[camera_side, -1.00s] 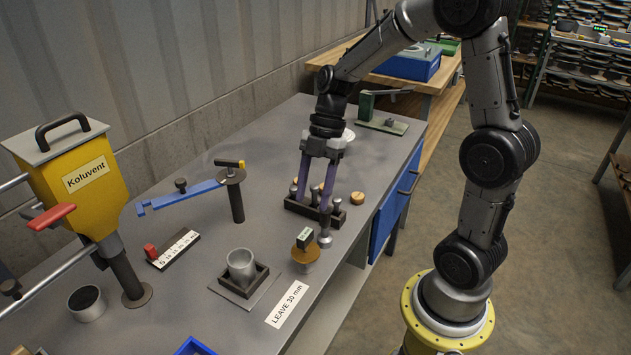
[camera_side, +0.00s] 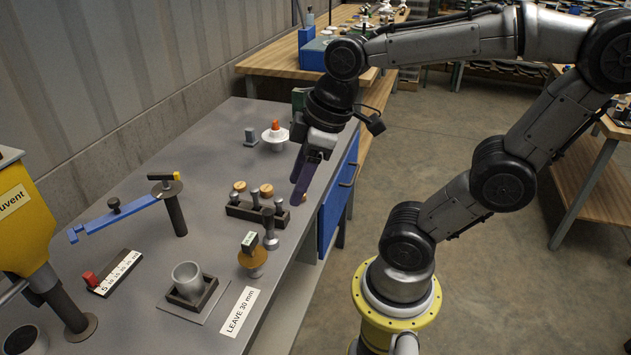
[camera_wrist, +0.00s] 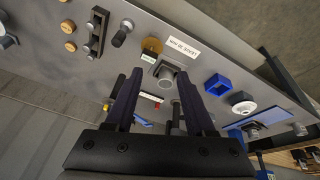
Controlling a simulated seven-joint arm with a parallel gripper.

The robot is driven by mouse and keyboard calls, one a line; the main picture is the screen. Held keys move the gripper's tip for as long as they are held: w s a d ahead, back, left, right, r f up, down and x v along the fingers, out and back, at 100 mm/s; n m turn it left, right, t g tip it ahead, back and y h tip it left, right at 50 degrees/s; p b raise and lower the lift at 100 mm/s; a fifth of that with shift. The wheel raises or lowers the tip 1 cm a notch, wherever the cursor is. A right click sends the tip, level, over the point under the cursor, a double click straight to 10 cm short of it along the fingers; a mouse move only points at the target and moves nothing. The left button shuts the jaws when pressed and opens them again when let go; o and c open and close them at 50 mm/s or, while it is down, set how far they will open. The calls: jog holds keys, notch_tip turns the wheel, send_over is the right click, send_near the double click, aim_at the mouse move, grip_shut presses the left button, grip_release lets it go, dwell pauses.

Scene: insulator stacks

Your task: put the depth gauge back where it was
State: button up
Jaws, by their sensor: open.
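What looks like the depth gauge is a small block with a green display (camera_side: 249,240) on a yellow-brown disc (camera_side: 252,259), upright near the table's front edge. The disc also shows in the wrist view (camera_wrist: 152,45). A grey cup (camera_side: 187,276) stands in a dark square holder behind the "LEAVE 30 mm" label (camera_side: 240,311). A dark rack (camera_side: 240,211) holds several pegs, and a grey plunger-like piece (camera_side: 270,229) stands beside it. My gripper (camera_side: 299,203) is open and empty, raised right of the rack near the table edge. Its fingers also show in the wrist view (camera_wrist: 158,80).
A blue arm on a post (camera_side: 174,210) stands behind the cup. A ruler block with a red end (camera_side: 114,274) lies to the left. A white disc with an orange top (camera_side: 275,135) stands farther back. A blue tray (camera_wrist: 217,84) shows in the wrist view.

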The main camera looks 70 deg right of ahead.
jog(key=s+m, duration=0.1)
jog(key=m, duration=0.1)
jog(key=s+m+t, duration=0.1)
jog(key=s+m, duration=0.1)
jog(key=shift+r+t+h, duration=0.1)
jog(key=shift+t+h, duration=0.2)
